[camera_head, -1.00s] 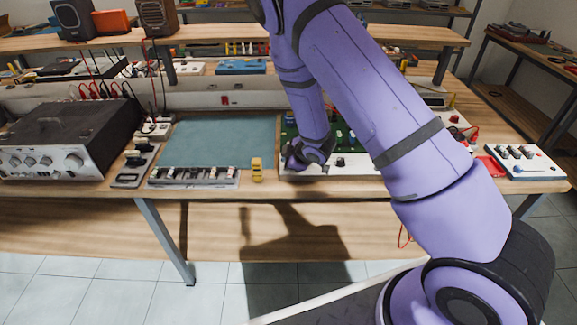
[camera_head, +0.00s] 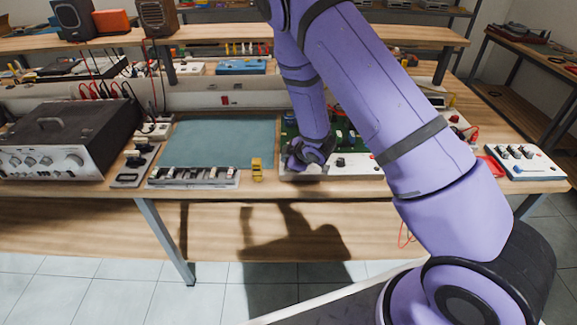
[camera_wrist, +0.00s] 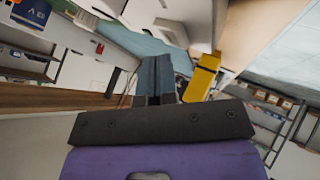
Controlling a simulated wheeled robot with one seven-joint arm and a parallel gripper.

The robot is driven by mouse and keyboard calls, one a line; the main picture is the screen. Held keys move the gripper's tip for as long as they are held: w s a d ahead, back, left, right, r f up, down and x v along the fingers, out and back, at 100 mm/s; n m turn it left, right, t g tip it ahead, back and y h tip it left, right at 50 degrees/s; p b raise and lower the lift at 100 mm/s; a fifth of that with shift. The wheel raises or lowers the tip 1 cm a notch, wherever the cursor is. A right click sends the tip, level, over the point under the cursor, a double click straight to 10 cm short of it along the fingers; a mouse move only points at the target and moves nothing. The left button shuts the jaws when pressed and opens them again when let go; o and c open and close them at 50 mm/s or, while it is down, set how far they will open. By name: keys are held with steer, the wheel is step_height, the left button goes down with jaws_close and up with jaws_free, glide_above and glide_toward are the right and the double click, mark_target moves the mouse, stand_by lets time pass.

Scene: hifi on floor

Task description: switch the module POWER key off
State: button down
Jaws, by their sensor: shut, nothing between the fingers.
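The module is a green circuit board (camera_head: 345,128) with a white front panel (camera_head: 355,170) on the workbench. A black knob (camera_head: 340,162) and a small red part show on the panel. My gripper (camera_head: 296,165) is at the panel's left end, pointing down to the left, and covers that part. In the wrist view its two dark fingers (camera_wrist: 155,75) are together with nothing between them. I cannot pick out the POWER key or read its position; it may be hidden by my gripper. I cannot tell whether the fingertips touch the panel.
A small yellow object (camera_head: 257,168) stands left of the panel, and close to the fingers in the wrist view (camera_wrist: 203,75). A switch strip (camera_head: 193,177), a blue-green mat (camera_head: 220,142) and a large grey instrument (camera_head: 65,140) lie further left. A white knob box (camera_head: 523,161) is at right.

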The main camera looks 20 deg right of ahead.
steer(key=shift+r, duration=3.05)
